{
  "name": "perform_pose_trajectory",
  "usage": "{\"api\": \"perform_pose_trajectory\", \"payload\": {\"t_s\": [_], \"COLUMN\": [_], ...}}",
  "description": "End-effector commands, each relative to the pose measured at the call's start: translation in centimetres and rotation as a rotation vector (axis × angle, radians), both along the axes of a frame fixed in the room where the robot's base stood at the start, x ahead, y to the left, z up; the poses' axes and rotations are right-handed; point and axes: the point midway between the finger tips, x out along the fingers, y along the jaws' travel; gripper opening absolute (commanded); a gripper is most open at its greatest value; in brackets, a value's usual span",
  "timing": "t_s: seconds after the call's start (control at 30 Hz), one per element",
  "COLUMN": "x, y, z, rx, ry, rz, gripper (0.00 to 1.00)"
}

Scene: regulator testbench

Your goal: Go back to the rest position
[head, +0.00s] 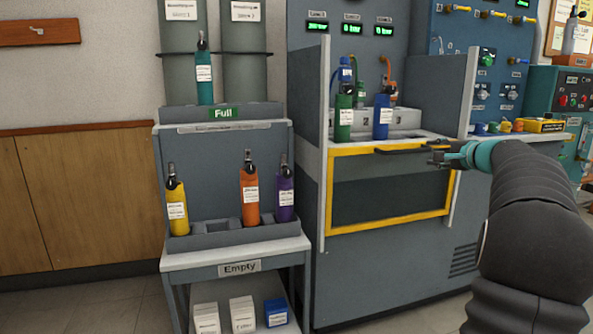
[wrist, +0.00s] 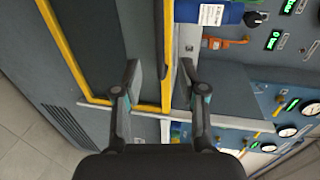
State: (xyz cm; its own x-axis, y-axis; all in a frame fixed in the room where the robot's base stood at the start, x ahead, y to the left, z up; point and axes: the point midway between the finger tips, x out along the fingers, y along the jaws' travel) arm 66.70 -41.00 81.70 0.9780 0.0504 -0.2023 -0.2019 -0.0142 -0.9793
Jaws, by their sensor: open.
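My gripper (head: 440,156) is open at the end of my arm, in front of the test bench on the right of the head view. Its fingers are close to the right end of the dark handle bar (head: 392,149) on the yellow-framed panel (head: 446,200). I cannot tell whether they touch the bar. In the wrist view the two fingers of my gripper (wrist: 160,72) are spread apart, with the panel's yellow frame (wrist: 168,50) beyond them. I see nothing held between them.
A green cylinder (head: 343,122) and a blue cylinder (head: 382,120) stand in the bench behind the panel. A rack (head: 222,238) left of it holds yellow, orange and purple cylinders. A teal cylinder (head: 204,80) stands on the "Full" shelf. Floor at lower left is clear.

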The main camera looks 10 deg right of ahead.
Motion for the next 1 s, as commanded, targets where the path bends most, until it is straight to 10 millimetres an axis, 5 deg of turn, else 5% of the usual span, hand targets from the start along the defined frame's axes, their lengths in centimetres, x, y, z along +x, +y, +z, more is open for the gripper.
{"api": "perform_pose_trajectory", "payload": {"t_s": [0.13,0.37,0.6,1.0], "x": [-0.3,-3.1,-9.4,-22.7], "y": [0.0,1.4,10.5,26.6], "z": [-1.7,-10.7,-16.0,-18.3], "rx": [-0.035,-0.106,-0.286,-0.705], "ry": [0.052,0.291,0.573,0.851], "rz": [0.01,0.058,0.231,0.589], "gripper": [0.41,0.41,0.41,0.41]}}
